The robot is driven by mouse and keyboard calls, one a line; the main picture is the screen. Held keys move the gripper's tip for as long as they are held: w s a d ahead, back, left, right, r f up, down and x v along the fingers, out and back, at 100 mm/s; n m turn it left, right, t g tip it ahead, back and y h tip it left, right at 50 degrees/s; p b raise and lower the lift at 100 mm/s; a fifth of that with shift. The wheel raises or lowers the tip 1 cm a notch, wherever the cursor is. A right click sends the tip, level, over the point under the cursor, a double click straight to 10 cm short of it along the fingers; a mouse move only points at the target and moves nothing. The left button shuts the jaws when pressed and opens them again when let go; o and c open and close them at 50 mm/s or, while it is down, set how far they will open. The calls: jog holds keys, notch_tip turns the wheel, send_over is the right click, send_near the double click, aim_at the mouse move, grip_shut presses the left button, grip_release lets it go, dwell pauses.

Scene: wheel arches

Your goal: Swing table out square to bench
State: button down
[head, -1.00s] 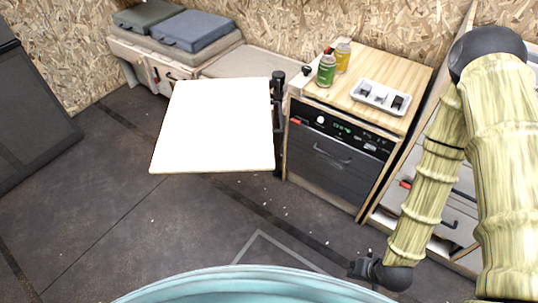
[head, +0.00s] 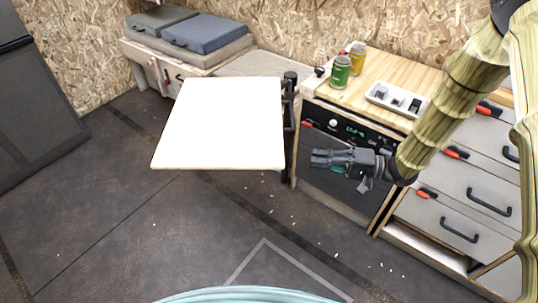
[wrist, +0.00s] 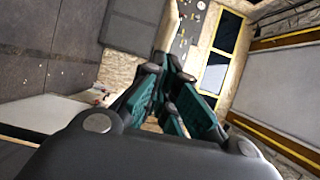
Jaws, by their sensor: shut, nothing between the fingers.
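The white table (head: 220,125) is a flat square top on a dark pivot post (head: 289,100) at its right side, in the head view. It sticks out over the floor beside the oven cabinet. The bench (head: 262,65) runs along the back wall behind it. My gripper (head: 318,158) is shut and empty. It hangs in front of the oven door, right of the post and apart from the table, with its fingers pointing left. In the wrist view the gripper fingers (wrist: 165,75) come together. A pale edge beyond them may be the table, but I cannot tell.
The oven cabinet (head: 345,130) has a wooden top with a green can (head: 340,71), a yellow can (head: 357,60) and a white tray (head: 397,100). Drawers (head: 455,190) stand at the right. Cushions (head: 200,42) lie on the bench. The floor (head: 130,220) in front of the table is clear.

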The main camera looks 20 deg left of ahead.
aim_at(269, 150)
jog(key=shift+g, duration=0.4)
jog(key=a, duration=0.4)
jog(key=s+a+b, duration=0.1)
jog(key=a, duration=0.4)
jog(key=s+a, duration=0.1)
jog(key=a, duration=0.4)
jog(key=shift+s+r+b, duration=0.15)
jog(key=shift+r+b, duration=0.15)
jog(key=shift+b, duration=0.1)
